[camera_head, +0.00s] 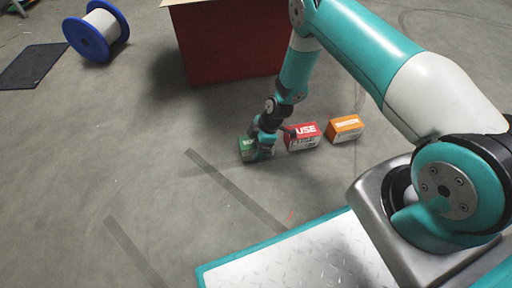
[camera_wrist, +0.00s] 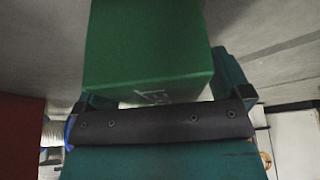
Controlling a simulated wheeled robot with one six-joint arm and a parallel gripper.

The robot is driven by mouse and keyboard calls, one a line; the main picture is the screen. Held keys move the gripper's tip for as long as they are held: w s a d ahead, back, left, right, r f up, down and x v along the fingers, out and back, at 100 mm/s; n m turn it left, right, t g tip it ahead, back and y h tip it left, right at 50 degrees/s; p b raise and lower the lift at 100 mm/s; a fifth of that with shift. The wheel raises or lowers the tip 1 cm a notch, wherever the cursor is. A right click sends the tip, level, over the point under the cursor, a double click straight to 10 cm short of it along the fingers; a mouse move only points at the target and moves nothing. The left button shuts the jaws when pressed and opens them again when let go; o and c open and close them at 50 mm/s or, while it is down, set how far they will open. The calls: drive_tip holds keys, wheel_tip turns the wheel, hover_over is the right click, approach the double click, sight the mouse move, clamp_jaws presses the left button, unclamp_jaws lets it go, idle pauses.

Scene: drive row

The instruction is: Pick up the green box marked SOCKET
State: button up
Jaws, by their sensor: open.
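The green box (camera_head: 246,144) sits on the grey floor at the left end of a short row of boxes. Only a bit of its white lettering shows in the head view, as my gripper (camera_head: 262,148) covers its right part. In the wrist view the green box (camera_wrist: 150,45) fills the upper middle, with its white lower side close to the dark bar of my gripper. My teal fingers (camera_wrist: 158,92) stand on either side of the box, open. I cannot tell whether either finger touches it.
A red box (camera_head: 303,136) marked USE stands just right of my gripper, and an orange box (camera_head: 345,129) stands right of that. A large red container (camera_head: 225,50) is behind. A blue cable reel (camera_head: 97,30) and a dark mat (camera_head: 32,66) are far left. Floor left is clear.

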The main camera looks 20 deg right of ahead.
drive_tip(key=shift+f, duration=0.15)
drive_tip(key=c, duration=1.1)
